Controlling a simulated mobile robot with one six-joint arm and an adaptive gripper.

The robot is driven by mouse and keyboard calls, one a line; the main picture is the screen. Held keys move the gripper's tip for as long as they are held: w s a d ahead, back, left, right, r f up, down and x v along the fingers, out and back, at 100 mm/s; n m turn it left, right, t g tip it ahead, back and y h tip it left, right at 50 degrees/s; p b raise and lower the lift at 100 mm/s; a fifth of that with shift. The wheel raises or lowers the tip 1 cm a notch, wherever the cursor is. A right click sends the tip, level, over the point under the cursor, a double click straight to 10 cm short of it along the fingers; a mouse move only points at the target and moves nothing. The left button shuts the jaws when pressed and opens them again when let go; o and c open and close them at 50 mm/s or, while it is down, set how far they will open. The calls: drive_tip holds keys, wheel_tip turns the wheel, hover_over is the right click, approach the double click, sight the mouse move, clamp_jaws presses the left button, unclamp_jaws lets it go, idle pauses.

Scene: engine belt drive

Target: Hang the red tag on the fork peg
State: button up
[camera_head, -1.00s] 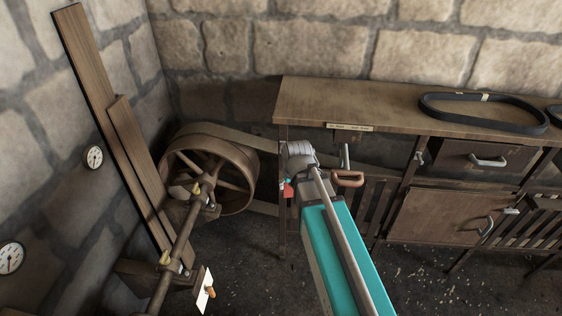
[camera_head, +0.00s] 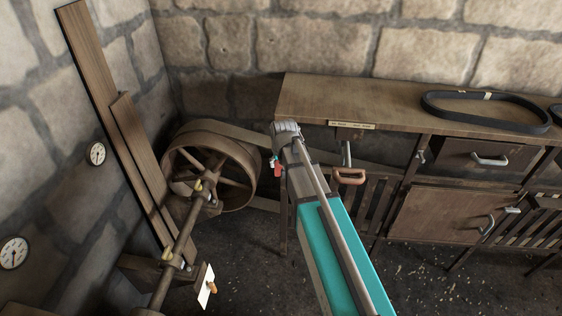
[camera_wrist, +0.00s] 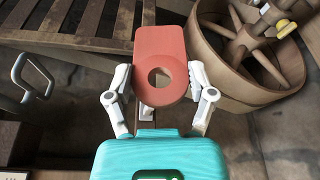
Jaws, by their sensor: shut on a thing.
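The red tag (camera_wrist: 163,42) is a flat plate with a round hole, held upright between the two pale fingers of my gripper (camera_wrist: 160,82) in the wrist view. The hole sits at the end closest to my palm. In the head view the tag (camera_head: 277,168) shows as a small red patch at the end of my arm, just left of the bench's front leg. My gripper (camera_head: 275,160) is mostly hidden there behind my wrist. I cannot make out for sure which part is the fork peg.
A large flat-belt pulley (camera_head: 248,180) stands left of my gripper, with a shaft (camera_head: 186,235) in front. A wooden bench (camera_head: 380,103) with a black belt (camera_head: 487,122) stands right. A brown-red handle (camera_head: 348,176) is close beside my arm. Planks (camera_head: 100,110) lean on the left wall.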

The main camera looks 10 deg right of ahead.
drive_tip(key=shift+w+a, duration=0.1)
drive_tip(key=shift+w, duration=0.25)
drive_tip(key=shift+w, duration=0.2)
drive_tip(key=shift+w+d+f+b, duration=0.15)
drive_tip(key=shift+w+d, duration=0.4)
drive_tip(key=shift+w, duration=1)
drive_tip(key=shift+w+d+f+b, duration=0.15)
drive_tip(key=shift+w+d, duration=0.35)
drive_tip(key=shift+w, duration=1.1)
drive_tip(key=shift+w+d+f+b, duration=0.15)
drive_tip(key=shift+w+d, duration=0.4)
drive_tip(key=shift+w, duration=1)
drive_tip(key=shift+w+r, duration=0.1)
drive_tip(key=o, duration=0.9)
drive_tip(key=shift+c, duration=0.2)
